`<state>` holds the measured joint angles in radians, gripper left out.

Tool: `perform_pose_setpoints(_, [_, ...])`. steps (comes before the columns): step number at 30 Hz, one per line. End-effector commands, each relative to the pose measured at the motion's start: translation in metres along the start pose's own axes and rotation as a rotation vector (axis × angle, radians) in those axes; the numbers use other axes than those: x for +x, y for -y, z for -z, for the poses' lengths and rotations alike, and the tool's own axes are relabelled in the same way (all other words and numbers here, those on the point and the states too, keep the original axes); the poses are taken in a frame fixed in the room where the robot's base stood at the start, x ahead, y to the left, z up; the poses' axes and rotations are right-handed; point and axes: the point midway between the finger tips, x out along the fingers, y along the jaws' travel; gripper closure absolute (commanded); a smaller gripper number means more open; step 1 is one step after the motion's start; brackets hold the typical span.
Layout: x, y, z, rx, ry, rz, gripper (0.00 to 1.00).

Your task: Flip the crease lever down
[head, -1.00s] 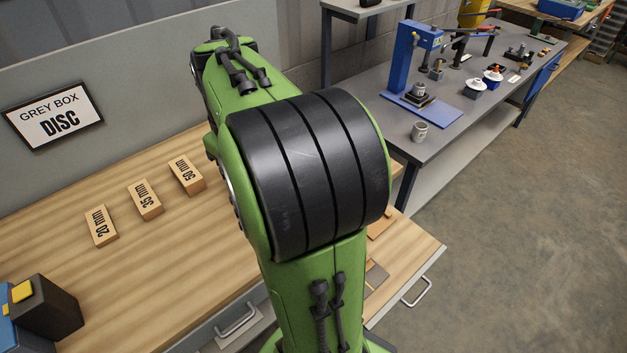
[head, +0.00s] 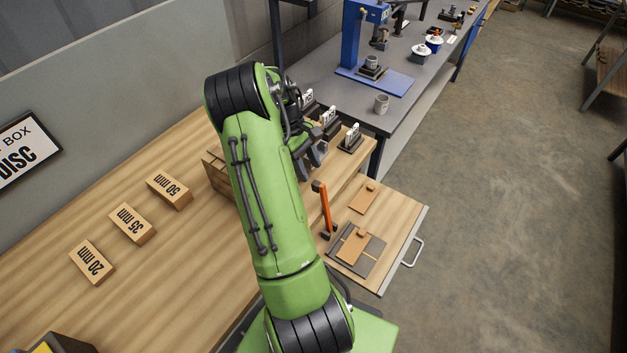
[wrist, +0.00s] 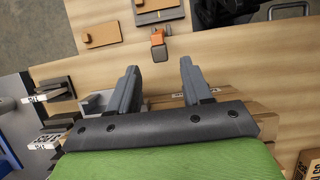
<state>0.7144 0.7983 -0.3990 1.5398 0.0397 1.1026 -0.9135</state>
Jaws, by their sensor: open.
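The crease lever (head: 325,207) is an orange bar that stands upright at the edge of the wooden bench, with a dark end at its top and a dark mount at its foot. In the wrist view the lever (wrist: 157,38) is seen nearly end-on, beyond and between my fingertips. My gripper (head: 314,158) is open and empty, above and a little left of the lever in the head view. Both fingers show in the wrist view, spread apart with my gripper (wrist: 158,72) clear of the lever. A grey creasing plate with a tan piece (head: 354,246) lies beside the lever.
Another tan piece (head: 363,198) lies on the pulled-out wooden board. Black holders with white labels (head: 350,139) stand near my gripper. Labelled wooden blocks (head: 133,224) lie at left. A grey table (head: 345,98) with a blue press and mug stands behind.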

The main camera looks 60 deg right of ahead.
Motion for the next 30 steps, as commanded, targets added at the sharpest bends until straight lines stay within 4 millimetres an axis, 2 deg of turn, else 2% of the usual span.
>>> perform_pose_setpoints(3, [0.028, 0.001, -0.001, 0.001, 0.002, 0.003, 0.51])
perform_pose_setpoints(7, [0.046, 0.0, 0.0, 0.001, 0.001, 0.001, 0.51])
perform_pose_setpoints(17, [0.052, 0.0, 0.0, 0.001, -0.002, -0.001, 0.51])
perform_pose_setpoints(26, [0.051, 0.0, 0.0, 0.001, -0.001, -0.001, 0.97])
perform_pose_setpoints(27, [0.051, 0.0, 0.0, 0.001, -0.001, -0.001, 1.0])
perform_pose_setpoints(30, [0.051, 0.0, 0.0, 0.0, -0.002, -0.001, 1.0])
